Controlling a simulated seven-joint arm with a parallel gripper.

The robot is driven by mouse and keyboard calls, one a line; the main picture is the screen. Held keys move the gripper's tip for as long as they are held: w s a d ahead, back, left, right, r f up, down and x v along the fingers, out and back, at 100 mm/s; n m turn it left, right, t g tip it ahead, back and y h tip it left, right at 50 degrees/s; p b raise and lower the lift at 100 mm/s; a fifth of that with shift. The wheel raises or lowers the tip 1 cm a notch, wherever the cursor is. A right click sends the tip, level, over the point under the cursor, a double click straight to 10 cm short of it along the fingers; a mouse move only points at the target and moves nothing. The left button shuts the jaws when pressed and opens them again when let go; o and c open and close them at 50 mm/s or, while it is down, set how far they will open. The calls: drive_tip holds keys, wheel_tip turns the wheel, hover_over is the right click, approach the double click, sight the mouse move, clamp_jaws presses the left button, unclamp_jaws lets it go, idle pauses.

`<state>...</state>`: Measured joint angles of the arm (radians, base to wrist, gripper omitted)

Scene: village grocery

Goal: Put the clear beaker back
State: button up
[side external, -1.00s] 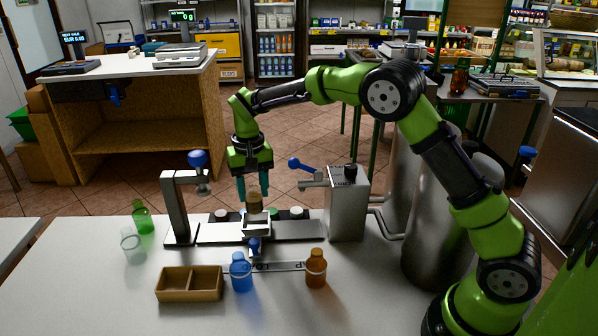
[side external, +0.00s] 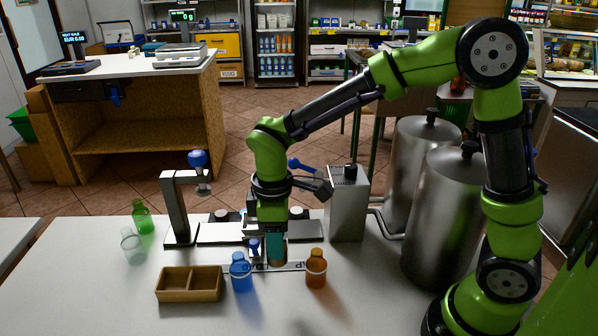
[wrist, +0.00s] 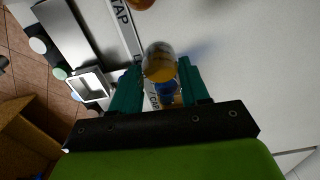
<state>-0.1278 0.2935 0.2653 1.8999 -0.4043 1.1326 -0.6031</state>
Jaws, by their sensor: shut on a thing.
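My gripper (side external: 273,243) points down over the white table, between the blue bottle (side external: 241,272) and the orange bottle (side external: 316,268). Its teal fingers are shut on the clear beaker (side external: 279,252), which has amber-brown contents. The fingers hide part of the beaker in the side view. In the wrist view the beaker (wrist: 158,62) sits between the fingertips, with the blue bottle (wrist: 165,92) showing behind it. The beaker is low by the lettered strip (side external: 296,267); I cannot tell whether it touches the table.
A wooden two-part tray (side external: 189,284) lies left of the blue bottle. A green bottle (side external: 142,217) and a clear bottle (side external: 131,245) stand at the left. The metal stand (side external: 178,206) and steel box (side external: 347,205) are behind.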

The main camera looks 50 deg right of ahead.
sight(276, 264)
drive_tip(key=shift+w+f+n, duration=0.15)
drive_tip(key=shift+f+n, duration=0.05)
drive_tip(key=shift+n, duration=0.1)
drive_tip(key=shift+f, duration=3.35)
drive_tip(key=shift+f, duration=0.4)
drive_tip(key=o, duration=1.5)
drive_tip(key=shift+o, duration=0.2)
drive_tip(key=shift+r, duration=4)
